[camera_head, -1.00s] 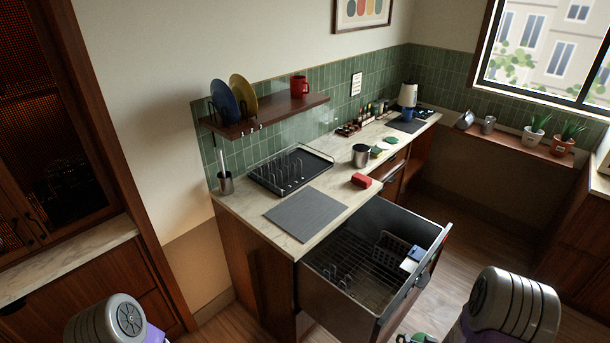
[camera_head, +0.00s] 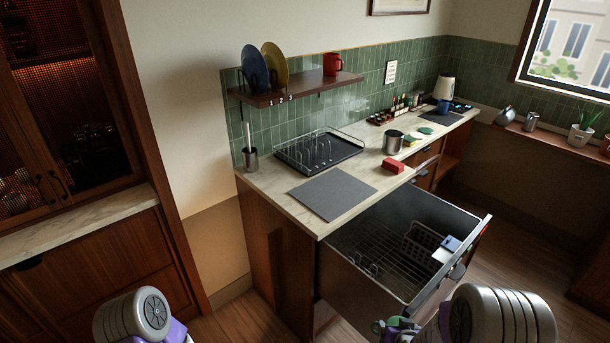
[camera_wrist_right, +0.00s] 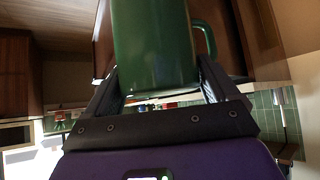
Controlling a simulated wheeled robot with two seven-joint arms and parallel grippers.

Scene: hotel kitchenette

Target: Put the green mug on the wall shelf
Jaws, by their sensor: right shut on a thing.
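The green mug (camera_wrist_right: 152,45) fills the upper middle of the right wrist view, its handle on the right. My right gripper (camera_wrist_right: 160,88) is shut on it, one finger on each side. In the head view, a bit of green (camera_head: 402,322) shows at the bottom edge beside my right arm, mostly cut off. The wall shelf (camera_head: 312,82) is a dark wooden board on the green tiles. It holds a blue plate (camera_head: 254,70) and a yellow plate (camera_head: 274,66) upright at its left and a red mug (camera_head: 333,64) at its right. My left gripper is out of view.
A pulled-out drawer (camera_head: 345,262) with a wire rack stands between me and the counter. On the counter are a dish rack (camera_head: 345,152), a grey mat (camera_head: 332,193), a metal pot (camera_head: 393,142) and a red block (camera_head: 393,166). The shelf's middle is clear.

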